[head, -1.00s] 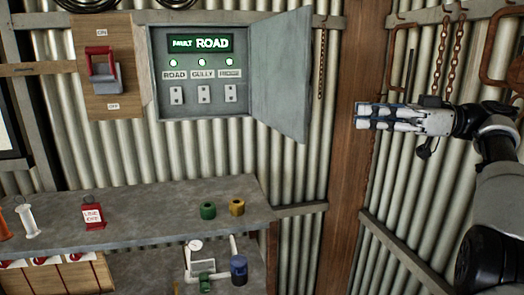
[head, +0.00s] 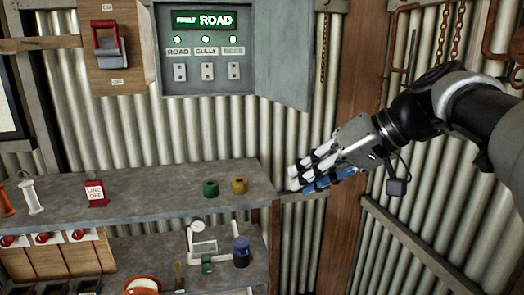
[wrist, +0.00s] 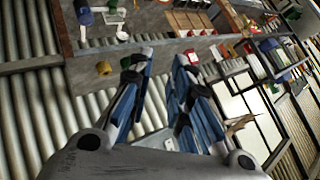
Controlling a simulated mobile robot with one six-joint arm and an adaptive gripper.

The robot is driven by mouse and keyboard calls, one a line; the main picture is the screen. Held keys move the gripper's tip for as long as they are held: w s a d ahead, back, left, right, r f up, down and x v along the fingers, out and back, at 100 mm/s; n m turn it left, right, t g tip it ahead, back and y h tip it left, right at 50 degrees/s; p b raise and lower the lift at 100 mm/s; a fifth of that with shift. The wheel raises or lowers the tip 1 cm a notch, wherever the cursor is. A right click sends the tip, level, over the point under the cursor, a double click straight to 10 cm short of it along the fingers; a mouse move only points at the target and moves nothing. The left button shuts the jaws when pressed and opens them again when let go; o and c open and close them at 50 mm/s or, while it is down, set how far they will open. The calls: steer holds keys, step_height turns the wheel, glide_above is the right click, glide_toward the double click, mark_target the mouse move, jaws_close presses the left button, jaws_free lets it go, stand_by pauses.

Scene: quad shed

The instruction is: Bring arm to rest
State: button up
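My arm reaches in from the right in the head view. My gripper (head: 299,180) points left and slightly down, in front of the corrugated wall and near the right end of the shelf (head: 140,205). In the wrist view my gripper (wrist: 166,60) shows two blue-and-dark fingers with a gap between them and nothing held. Whether the fingers touch the shelf edge cannot be told.
A grey panel box (head: 207,60) with its door open reads "FAULT ROAD", with three green lights. A red-handled switch (head: 108,45) is to its left. The shelf bears a red "LINE OFF" tag block (head: 96,193), a green part (head: 210,188) and a yellow part (head: 239,186).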

steer(key=s+d+f+m+h+b, duration=0.1)
steer(key=s+d+f+h+b, duration=0.1)
steer(key=s+f, duration=0.6)
steer(key=s+d+f+m+h+b, duration=0.1)
steer(key=s+f+h+b, duration=0.1)
steer(key=s+f, duration=0.6)
steer(key=s+d+f+m+h+b, duration=0.1)
steer(key=s+f+h, duration=0.3)
steer(key=s+f, duration=0.4)
step_height(320, 180, down, 4)
steer(key=shift+s+d+f+h+b, duration=0.3)
steer(key=shift+d+b, duration=0.2)
steer(key=shift+d, duration=0.35)
steer(key=shift+c, duration=0.3)
stand_by(3.1)
